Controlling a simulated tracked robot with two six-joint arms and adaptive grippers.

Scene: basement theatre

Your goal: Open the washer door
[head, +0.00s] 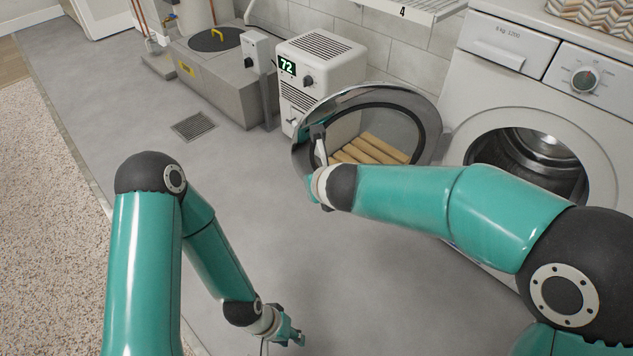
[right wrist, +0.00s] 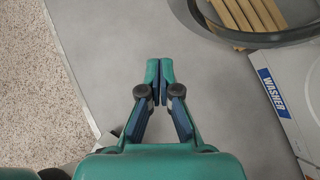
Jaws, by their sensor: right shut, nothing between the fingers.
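The washer (head: 600,125) stands at the right in the head view, its round opening uncovered and the metal drum (head: 548,150) showing. Its round door (head: 432,125), with a dark ring and clear glass, is swung wide open to the left. A grey handle (head: 318,143) shows at the door's left edge. My right gripper (right wrist: 160,73) is shut and empty in the right wrist view, apart from the door ring (right wrist: 270,38). In the head view my right wrist hides most of it, by the door's left edge. My left gripper (head: 291,330) hangs low over the floor; its finger gap is unclear.
Wooden slats (head: 370,150) show through the door glass. A white unit (head: 325,65) with a green 72 display stands behind the door. A grey sump box (head: 215,75) and floor drain (head: 194,126) lie further left. The grey floor in the middle is clear.

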